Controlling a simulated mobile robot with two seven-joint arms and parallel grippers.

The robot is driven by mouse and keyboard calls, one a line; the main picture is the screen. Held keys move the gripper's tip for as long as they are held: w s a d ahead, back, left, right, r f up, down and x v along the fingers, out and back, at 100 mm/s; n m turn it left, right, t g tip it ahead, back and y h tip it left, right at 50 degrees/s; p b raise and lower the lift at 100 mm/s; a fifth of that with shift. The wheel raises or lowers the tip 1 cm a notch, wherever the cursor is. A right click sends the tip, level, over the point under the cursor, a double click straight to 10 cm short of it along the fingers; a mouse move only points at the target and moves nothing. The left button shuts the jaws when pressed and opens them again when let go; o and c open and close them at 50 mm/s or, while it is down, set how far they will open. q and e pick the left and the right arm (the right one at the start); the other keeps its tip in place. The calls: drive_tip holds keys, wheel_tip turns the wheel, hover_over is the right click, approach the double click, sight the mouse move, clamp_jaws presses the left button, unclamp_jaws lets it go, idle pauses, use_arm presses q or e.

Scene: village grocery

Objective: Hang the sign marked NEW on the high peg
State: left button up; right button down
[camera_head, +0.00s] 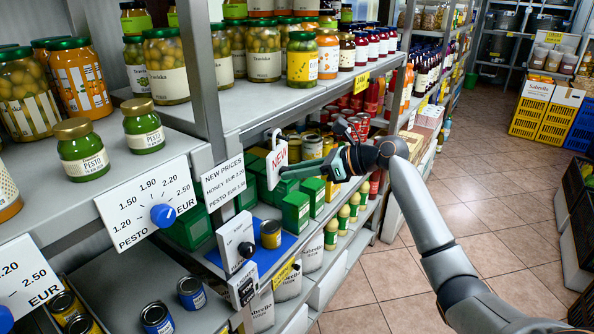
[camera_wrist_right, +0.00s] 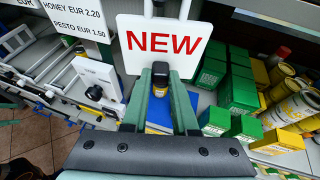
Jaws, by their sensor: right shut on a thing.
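The white sign marked NEW (camera_head: 277,164), with red letters, is held upright in front of the shelf in the head view. It fills the top middle of the right wrist view (camera_wrist_right: 135,44). My right gripper (camera_head: 292,171) is shut on the sign near its lower edge; its green fingers (camera_wrist_right: 160,85) reach up to it. A white board (camera_head: 230,238) with a dark knob-like peg (camera_head: 246,250) stands on the shelf below and left of the sign, apart from it. The board also shows left of my fingers in the wrist view (camera_wrist_right: 98,72). My left gripper is not in view.
A grey shelf upright (camera_head: 204,80) stands left of the sign. Green boxes (camera_head: 296,210) and a yellow can (camera_head: 270,234) sit nearby. The tiled aisle (camera_head: 480,210) is open at right.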

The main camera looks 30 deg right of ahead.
idle(0.3)
drive_tip(key=c, duration=0.6)
unclamp_jaws()
drive_tip(key=b+v, duration=0.2)
drive_tip(key=v, duration=1)
drive_tip(key=shift+s+d, duration=0.15)
drive_tip(key=shift+s, duration=0.1)
